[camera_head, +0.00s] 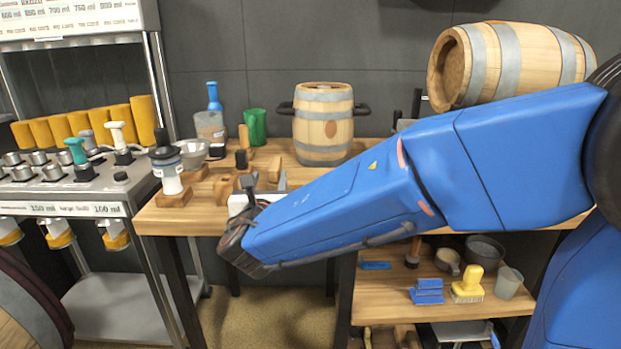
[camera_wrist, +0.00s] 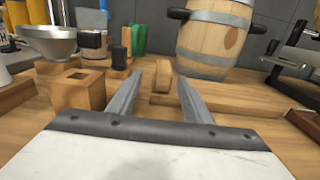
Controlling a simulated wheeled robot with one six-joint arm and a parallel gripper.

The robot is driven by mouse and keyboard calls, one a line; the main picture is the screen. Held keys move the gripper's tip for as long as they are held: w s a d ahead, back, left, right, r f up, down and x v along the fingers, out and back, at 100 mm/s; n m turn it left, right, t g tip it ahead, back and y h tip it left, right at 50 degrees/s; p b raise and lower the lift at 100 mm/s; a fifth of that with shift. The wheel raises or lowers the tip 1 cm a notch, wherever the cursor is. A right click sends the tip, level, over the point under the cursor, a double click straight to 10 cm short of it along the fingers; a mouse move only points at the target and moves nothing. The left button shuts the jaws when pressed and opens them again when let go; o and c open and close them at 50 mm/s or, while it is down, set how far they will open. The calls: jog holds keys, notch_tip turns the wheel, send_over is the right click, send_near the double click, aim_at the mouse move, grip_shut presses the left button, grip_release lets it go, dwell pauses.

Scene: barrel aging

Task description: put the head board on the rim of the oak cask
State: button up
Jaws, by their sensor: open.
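The oak cask (camera_head: 323,130) stands upright at the back of the wooden table, with grey hoops and dark side handles. It also shows at the top of the wrist view (camera_wrist: 212,40). A flat pale wooden board (camera_wrist: 235,100), which looks like the head board, lies on the table in front of the cask. A small upright wooden piece (camera_wrist: 162,77) stands at its left end. My gripper (camera_wrist: 160,80) is open and low over the table, its fingertips on either side of that upright piece. Contact cannot be told. In the head view, my arm hides much of this area.
A square wooden block with a hole (camera_wrist: 82,88) stands left of my fingers. A metal bowl (camera_head: 194,152), blue-topped bottle (camera_head: 211,115) and green cup (camera_head: 256,127) stand behind. A second barrel (camera_head: 510,62) lies on its side at right, with a dark stand (camera_wrist: 297,52) near the cask.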

aim_at(276, 157)
jog(key=w, duration=0.6)
jog(key=shift+w+d, duration=0.2)
jog(key=shift+w, duration=0.15)
jog(key=shift+w+d+r, duration=0.1)
jog(key=shift+w+d, duration=0.1)
jog(key=shift+w, duration=1.15)
jog(key=shift+w+d+r, duration=0.1)
jog(key=shift+w+d, duration=0.05)
jog(key=shift+w, duration=1.15)
grip_shut()
